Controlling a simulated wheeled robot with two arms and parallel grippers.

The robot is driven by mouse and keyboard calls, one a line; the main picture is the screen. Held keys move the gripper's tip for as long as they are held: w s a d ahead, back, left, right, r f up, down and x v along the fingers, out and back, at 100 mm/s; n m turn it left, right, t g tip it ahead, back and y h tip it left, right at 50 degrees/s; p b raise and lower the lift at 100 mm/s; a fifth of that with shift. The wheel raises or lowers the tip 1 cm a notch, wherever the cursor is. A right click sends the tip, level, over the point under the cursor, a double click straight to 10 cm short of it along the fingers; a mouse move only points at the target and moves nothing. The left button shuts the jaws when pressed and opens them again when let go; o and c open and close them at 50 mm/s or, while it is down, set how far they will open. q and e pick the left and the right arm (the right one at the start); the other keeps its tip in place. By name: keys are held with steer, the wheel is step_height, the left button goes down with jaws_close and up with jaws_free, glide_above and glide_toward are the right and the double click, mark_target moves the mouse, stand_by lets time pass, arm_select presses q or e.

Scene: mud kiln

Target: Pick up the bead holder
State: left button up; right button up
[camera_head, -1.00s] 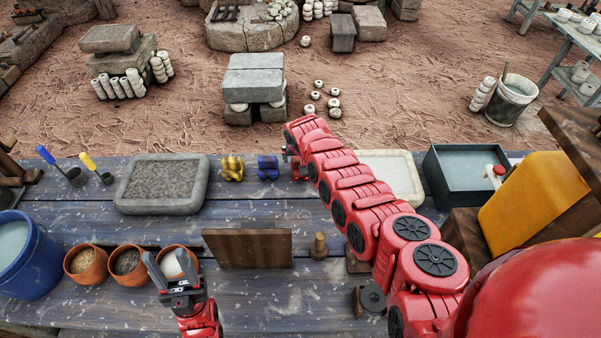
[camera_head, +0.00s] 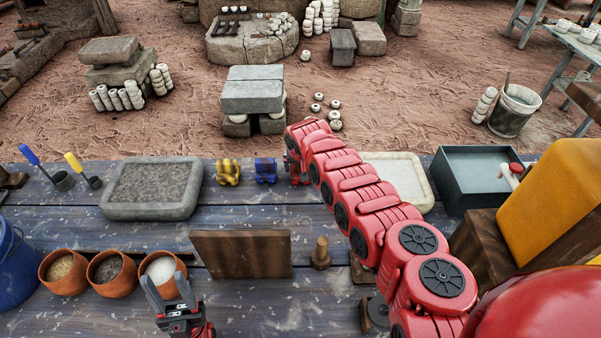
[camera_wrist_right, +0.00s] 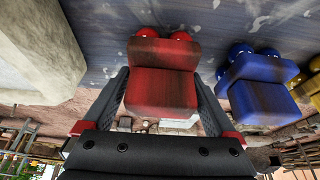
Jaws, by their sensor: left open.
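A small red block with rounded red knobs (camera_wrist_right: 162,80) lies between the two fingers of my right gripper (camera_wrist_right: 162,85) in the right wrist view. The block fills most of the gap, and I cannot tell whether the fingers press on it. In the head view the right gripper (camera_head: 294,168) is at the table's far side, and the red block is mostly hidden by my arm. A similar blue block (camera_head: 265,170) stands just left of it, also in the right wrist view (camera_wrist_right: 258,92). A yellow block (camera_head: 228,171) is further left. My left gripper (camera_head: 167,291) is open and empty, near the pots.
A grey stone tray (camera_head: 113,207) lies left of the blocks, a pale tray (camera_head: 414,180) and dark bin (camera_head: 470,207) right. A wooden board (camera_head: 240,255) and peg (camera_head: 320,253) stand in front. Several clay pots (camera_head: 112,275) sit front left. Bare table lies between blocks and board.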

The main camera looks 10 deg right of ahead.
steer(key=c, duration=1.3)
step_height(320, 180, up, 10)
steer(key=p, duration=0.9)
steer(key=shift+r, duration=0.1)
